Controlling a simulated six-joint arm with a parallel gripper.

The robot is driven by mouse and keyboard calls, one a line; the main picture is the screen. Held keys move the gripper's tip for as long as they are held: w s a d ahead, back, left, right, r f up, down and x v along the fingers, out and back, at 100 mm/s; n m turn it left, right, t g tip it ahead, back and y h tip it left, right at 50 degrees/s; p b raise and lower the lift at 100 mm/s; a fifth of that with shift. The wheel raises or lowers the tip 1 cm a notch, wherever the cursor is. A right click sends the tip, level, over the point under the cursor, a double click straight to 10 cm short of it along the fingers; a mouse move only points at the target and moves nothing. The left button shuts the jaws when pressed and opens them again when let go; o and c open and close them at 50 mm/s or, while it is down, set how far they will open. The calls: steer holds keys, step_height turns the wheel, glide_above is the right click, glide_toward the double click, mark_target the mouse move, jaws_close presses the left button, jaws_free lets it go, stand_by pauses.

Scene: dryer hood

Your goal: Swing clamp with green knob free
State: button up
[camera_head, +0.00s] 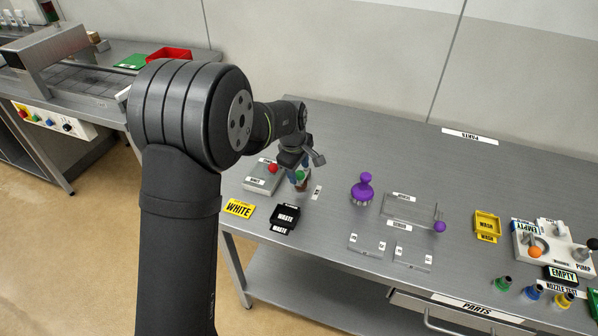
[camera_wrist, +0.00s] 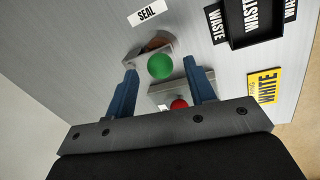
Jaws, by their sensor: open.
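The green knob (camera_wrist: 160,66) is a round ball on a grey metal clamp (camera_wrist: 133,57) in the wrist view. A brownish round part (camera_wrist: 157,41) shows partly behind it. In the head view the green knob (camera_head: 299,175) is small and partly covered by my gripper (camera_head: 301,172). In the wrist view my gripper (camera_wrist: 160,68) is open, with one blue finger on each side of the green knob and visible gaps to it. I cannot tell how deep the knob sits between the fingers. The clamp's lower part is hidden.
A red knob (camera_wrist: 179,104) is close by, on a grey block (camera_head: 262,180) left of the green knob. A black waste tray (camera_head: 285,218) and a yellow WHITE label (camera_head: 239,208) lie nearer the front edge. A purple-handled tool (camera_head: 363,188) stands to the right.

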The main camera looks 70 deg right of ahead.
steer(key=shift+d+f, duration=0.15)
steer(key=shift+f, duration=0.6)
jaws_close()
